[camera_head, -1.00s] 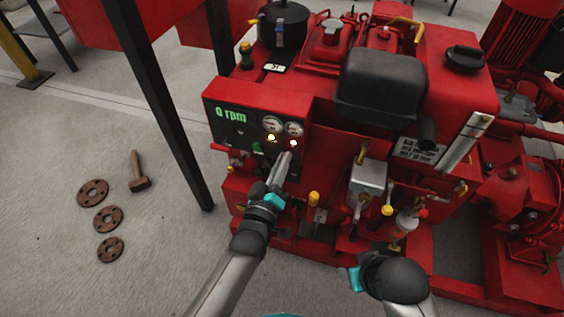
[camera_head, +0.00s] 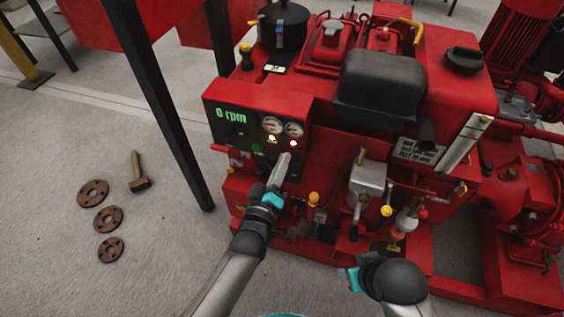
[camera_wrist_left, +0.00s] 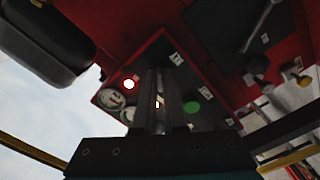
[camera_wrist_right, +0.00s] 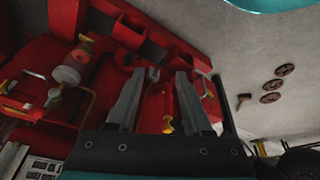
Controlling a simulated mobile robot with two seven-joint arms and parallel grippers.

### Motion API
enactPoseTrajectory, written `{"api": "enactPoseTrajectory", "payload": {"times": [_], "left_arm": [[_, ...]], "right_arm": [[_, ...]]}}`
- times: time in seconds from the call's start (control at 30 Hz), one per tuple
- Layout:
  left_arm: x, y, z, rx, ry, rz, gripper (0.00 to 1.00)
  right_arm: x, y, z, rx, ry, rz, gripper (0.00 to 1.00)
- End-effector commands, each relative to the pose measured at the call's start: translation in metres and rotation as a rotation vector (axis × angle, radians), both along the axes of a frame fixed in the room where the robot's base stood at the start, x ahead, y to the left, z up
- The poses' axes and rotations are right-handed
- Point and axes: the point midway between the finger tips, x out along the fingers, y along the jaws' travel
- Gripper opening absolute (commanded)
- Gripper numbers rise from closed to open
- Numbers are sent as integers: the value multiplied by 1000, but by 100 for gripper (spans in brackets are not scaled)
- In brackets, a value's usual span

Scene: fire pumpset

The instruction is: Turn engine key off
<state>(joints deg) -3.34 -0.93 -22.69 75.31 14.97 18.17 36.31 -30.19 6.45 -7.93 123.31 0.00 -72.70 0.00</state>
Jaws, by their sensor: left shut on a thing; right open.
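The control panel (camera_head: 245,132) is on the left front of the red engine.
A green button (camera_head: 257,148) is left of my left fingers. A black leg (camera_head: 165,110) stands left of the engine. Valves and a grey box (camera_head: 368,178) crowd the engine's front. A hammer (camera_head: 138,172) and rusty flanges (camera_head: 108,219) lie on the floor at left.

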Motion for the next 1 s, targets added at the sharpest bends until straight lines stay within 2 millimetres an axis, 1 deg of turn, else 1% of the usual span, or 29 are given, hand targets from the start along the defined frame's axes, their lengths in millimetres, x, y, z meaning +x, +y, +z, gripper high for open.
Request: {"api": "enactPoseTrajectory", "payload": {"times": [0.2,0.47,0.6,0.73,1.0], "left_arm": [[0,0,0,-166,54,-1,0],[0,0,0,-375,123,-1,0],[0,0,0,-469,153,-1,0],[0,0,0,-539,176,-1,0],[0,0,0,-618,202,0,0]], "right_arm": [[-4,-1,-9,-4,20,0,50],[-3,0,-12,-3,19,2,50],[-3,0,-9,-3,19,2,50],[1,1,-3,-1,5,2,50],[3,1,3,2,-8,1,50]]}}
